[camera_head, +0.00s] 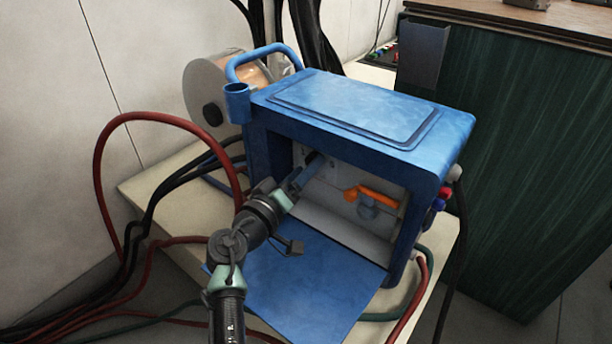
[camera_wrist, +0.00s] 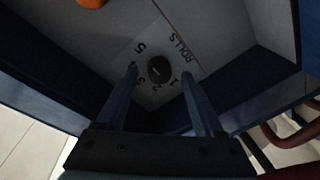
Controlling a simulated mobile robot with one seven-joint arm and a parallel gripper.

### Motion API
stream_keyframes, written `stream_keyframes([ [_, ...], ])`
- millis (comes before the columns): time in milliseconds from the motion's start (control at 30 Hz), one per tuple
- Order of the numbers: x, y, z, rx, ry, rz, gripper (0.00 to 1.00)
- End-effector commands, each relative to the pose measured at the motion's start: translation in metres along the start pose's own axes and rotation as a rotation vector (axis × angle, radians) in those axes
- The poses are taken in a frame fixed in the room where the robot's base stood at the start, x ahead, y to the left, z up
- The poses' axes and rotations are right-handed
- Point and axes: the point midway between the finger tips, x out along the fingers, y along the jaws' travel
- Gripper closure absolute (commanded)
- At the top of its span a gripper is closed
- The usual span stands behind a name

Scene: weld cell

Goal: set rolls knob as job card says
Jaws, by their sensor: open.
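The rolls knob (camera_wrist: 159,69) is a small dark round knob on a pale panel in the wrist view. The word ROLLS and several digits, upside down, are printed around it; a faint mark shows on its face. My gripper (camera_wrist: 160,77) is open, with one finger on each side of the knob; I cannot tell whether they touch it. In the head view my gripper (camera_head: 314,164) reaches into the open front of the blue wire feeder (camera_head: 350,105), and the knob is hidden there. I see no readable job card.
An orange lever (camera_head: 376,195) sits inside the feeder, right of my gripper. The feeder's blue door (camera_head: 310,285) lies folded down below the opening. Red hoses (camera_head: 98,190) and black cables run at left. A dark green cabinet (camera_head: 510,150) stands at right.

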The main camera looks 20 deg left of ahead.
Motion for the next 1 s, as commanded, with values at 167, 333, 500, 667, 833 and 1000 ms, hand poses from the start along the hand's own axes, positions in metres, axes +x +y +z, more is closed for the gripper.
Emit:
stream_keyframes([
  [167, 0.0074, 0.0004, 0.0005, 0.001, -0.001, 0.0, 0.31],
  [333, 0.0076, 0.0008, 0.0001, 0.001, -0.001, 0.0, 0.31],
  [500, 0.0074, 0.0007, 0.0001, 0.001, -0.001, 0.0, 0.5],
  [667, 0.0072, 0.0006, 0.0002, 0.001, -0.001, 0.0, 0.79],
  [833, 0.0071, 0.0005, 0.0002, 0.001, -0.001, 0.0, 1.0],
  [1000, 0.0071, 0.0007, 0.0, -0.004, -0.001, 0.0, 1.0],
])
